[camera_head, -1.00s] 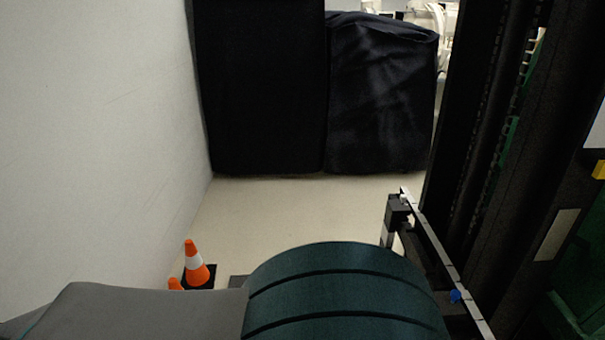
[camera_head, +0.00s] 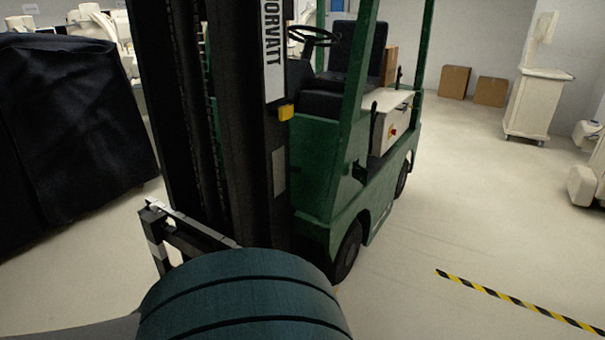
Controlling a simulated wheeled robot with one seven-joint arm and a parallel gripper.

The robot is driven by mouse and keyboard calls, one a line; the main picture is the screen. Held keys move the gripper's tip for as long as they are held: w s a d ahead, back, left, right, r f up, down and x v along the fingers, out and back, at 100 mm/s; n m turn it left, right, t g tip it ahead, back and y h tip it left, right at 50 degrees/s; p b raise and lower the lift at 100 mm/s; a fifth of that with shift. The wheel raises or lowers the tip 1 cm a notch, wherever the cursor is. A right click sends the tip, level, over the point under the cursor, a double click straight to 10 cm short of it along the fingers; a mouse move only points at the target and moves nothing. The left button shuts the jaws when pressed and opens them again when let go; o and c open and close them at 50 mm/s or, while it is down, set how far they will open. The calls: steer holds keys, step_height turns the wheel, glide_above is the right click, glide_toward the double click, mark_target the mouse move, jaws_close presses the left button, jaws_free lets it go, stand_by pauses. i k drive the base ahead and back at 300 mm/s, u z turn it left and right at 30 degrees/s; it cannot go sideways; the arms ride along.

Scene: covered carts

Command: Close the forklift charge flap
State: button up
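The green and black forklift (camera_head: 338,195) stands in the middle of the head view, its black mast (camera_head: 225,125) nearest me. Its side faces right and carries a pale panel (camera_head: 395,124) with a small red and yellow mark. A small dark part (camera_head: 359,171) sits on the green side below the panel's front end. I cannot tell which part is the charge flap, or whether it is open. My gripper is not in view.
Black covered carts (camera_head: 70,130) stand at left. A yellow and black floor stripe (camera_head: 515,300) lies at lower right. Cardboard boxes (camera_head: 455,81) and a white cabinet cart (camera_head: 535,103) stand at the back. The floor right of the forklift is largely clear.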

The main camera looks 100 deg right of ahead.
mark_target(359, 173)
steer(key=z, duration=4.15)
steer(key=i, duration=1.1)
steer(key=u, duration=0.2)
